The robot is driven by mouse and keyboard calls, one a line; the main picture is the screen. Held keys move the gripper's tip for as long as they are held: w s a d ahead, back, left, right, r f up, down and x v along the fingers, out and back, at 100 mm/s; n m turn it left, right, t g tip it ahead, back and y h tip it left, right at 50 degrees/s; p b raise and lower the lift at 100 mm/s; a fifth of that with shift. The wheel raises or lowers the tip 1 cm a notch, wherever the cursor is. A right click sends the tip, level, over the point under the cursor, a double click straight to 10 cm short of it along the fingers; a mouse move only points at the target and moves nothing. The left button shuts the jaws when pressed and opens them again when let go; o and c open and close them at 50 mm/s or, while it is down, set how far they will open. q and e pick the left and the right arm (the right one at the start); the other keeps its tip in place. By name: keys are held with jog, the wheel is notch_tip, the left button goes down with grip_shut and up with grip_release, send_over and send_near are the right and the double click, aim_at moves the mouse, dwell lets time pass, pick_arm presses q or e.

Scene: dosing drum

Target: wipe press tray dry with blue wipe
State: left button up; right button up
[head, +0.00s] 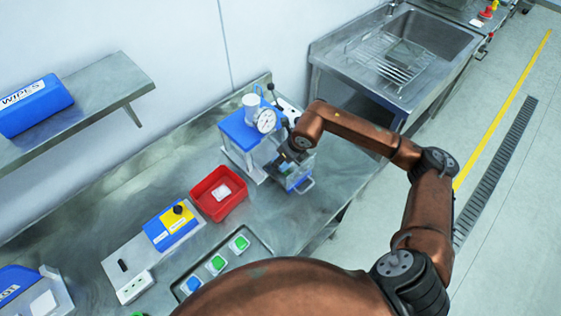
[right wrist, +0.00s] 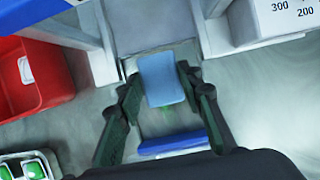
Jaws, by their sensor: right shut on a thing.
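The press (head: 240,130), blue and grey with a round dial gauge, stands at the back of the steel bench. Its tray (head: 298,183) shows at the press's right front, with a handle at its front edge, partly covered by my gripper. My right gripper (head: 284,168) reaches down over the tray from the right. In the right wrist view it is shut on the light blue wipe (right wrist: 161,80), which lies flat between the two fingers. The wipe is over the tray area; whether it touches the surface I cannot tell. My left gripper is not in view.
A red bin (head: 219,193) with a white item inside stands left of the press. A blue and yellow box (head: 173,226) and a tray with several coloured pieces (head: 250,258) are nearer. A wipes box (head: 35,105) is on the shelf. A sink (head: 425,45) is at back right.

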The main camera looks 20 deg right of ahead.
aim_at(292, 169)
jog(key=shift+s+d+f, duration=0.1)
jog(key=shift+s+d, duration=0.15)
jog(key=shift+s, duration=0.35)
jog(key=shift+s+d+r, duration=0.1)
jog(key=shift+s+d, duration=0.15)
jog(key=shift+s, duration=0.4)
jog(key=shift+s+d+f, duration=0.1)
jog(key=shift+s+d, duration=0.15)
jog(key=shift+s, duration=0.35)
jog(key=shift+f+b, duration=0.55)
jog(key=shift+f, duration=0.25)
dwell(0.5)
jog(key=shift+w+d, duration=0.25)
jog(key=shift+d, duration=0.75)
jog(key=shift+s+a+r, duration=0.15)
jog(key=shift+s+a, duration=0.1)
jog(key=shift+a, duration=0.65)
jog(key=shift+s+a+r, duration=0.1)
jog(key=shift+s+a, duration=0.15)
jog(key=shift+a, duration=0.6)
jog(key=shift+b, duration=0.3)
